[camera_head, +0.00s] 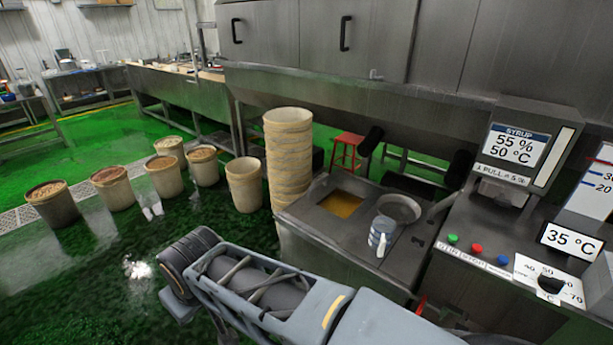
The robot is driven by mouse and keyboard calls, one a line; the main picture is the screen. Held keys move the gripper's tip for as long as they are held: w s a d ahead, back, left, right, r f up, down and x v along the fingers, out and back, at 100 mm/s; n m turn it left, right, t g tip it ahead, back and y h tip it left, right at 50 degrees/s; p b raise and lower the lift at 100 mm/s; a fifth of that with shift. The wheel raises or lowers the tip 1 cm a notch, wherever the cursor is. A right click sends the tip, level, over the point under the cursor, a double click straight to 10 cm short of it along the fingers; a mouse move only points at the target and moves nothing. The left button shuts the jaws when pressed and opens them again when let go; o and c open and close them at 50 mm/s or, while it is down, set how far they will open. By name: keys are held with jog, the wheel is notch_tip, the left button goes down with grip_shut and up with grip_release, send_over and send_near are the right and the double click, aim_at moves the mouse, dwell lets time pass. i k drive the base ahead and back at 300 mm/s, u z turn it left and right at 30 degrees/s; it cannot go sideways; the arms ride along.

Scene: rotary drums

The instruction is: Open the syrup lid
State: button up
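A steel counter unit (308,209) stands right of the middle. A square opening in its top shows amber syrup (341,204). I cannot make out a separate lid over this opening. Just right of it is a round metal dish or basin (399,208), and a grey jug (381,234) with a pale handle stands in front of that. A display box (515,150) labelled SYRUP reads 55 % and 50 °C at the right. My grey arm crosses the bottom of the view in front of the counter. My gripper is not in view.
A tall stack of cream buckets (288,160) stands against the counter's left side. Several filled buckets (115,190) stand on the wet green floor at left. Green, red and blue buttons (476,248) and a dial (550,284) are on the right panel. A red stool (347,148) is behind.

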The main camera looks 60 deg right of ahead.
aim_at(306, 209)
jog(key=z, duration=0.35)
jog(key=i, duration=1.75)
jog(key=z, duration=1.7)
jog(key=i, duration=1.15)
jog(key=z, duration=1.1)
